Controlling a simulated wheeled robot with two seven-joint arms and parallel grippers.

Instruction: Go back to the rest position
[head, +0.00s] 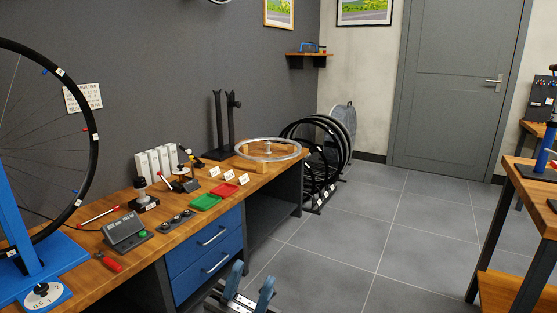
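My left gripper (252,283) is at the bottom of the head view, low in front of the blue drawers. Its two blue-grey fingers stand wide apart with nothing between them. It is clear of the bench, and most of its arm is cut off by the bottom edge. My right gripper is not in view.
Another table (528,172) stands right. The tiled floor (350,240) between is clear.

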